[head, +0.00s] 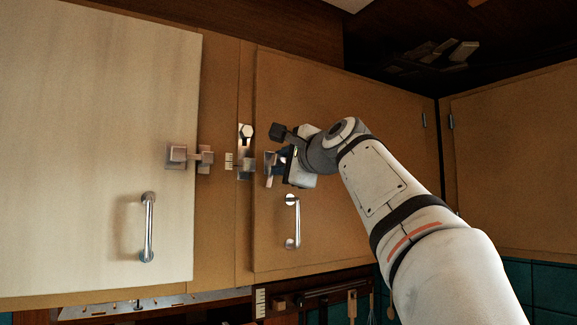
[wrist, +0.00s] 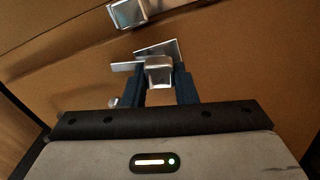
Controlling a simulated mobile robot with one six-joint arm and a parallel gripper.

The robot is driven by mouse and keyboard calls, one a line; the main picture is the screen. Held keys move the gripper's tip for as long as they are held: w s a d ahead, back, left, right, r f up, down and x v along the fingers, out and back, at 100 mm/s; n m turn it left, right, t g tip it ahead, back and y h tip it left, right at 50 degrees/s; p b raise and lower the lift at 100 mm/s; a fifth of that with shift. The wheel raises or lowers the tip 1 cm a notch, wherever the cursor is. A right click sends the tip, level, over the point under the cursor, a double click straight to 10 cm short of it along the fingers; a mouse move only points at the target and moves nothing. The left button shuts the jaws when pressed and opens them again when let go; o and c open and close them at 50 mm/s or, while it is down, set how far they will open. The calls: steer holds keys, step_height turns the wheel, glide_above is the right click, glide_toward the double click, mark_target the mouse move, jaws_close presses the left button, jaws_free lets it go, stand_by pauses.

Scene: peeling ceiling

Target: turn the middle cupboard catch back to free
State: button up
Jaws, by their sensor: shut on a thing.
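The middle cupboard catch (head: 269,181) is a small metal turn piece on the left edge of the brown middle door (head: 340,120). It is partly hidden by my gripper (head: 279,163) in the head view. In the wrist view the catch's blocky metal knob (wrist: 158,70) sits between the two dark blue fingers of my gripper (wrist: 159,84), which are shut on it. A flat plate shows behind the knob, and a thin bar sticks out to the left. The catch's exact angle is hard to tell from the head view.
A metal plate with a bracket (head: 245,150) is on the frame left of the catch. The pale left door (head: 90,120) has its own catch (head: 190,157) and bar handle (head: 147,227). The middle door's handle (head: 292,221) hangs just below my gripper.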

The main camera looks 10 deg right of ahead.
steer(key=shift+s+r+n, duration=0.1)
steer(key=shift+r+n, duration=0.05)
steer(key=shift+n, duration=1.05)
steer(key=o, duration=0.6)
steer(key=shift+c, duration=0.2)
steer(key=shift+o, duration=1.4)
steer(key=shift+s+a, duration=0.1)
steer(key=shift+a, duration=0.15)
steer(key=shift+o, duration=0.7)
steer(key=shift+d, duration=0.15)
steer(key=shift+b, duration=0.3)
steer(key=b+v, duration=0.2)
steer(key=v, duration=0.5)
steer(key=shift+s, duration=0.25)
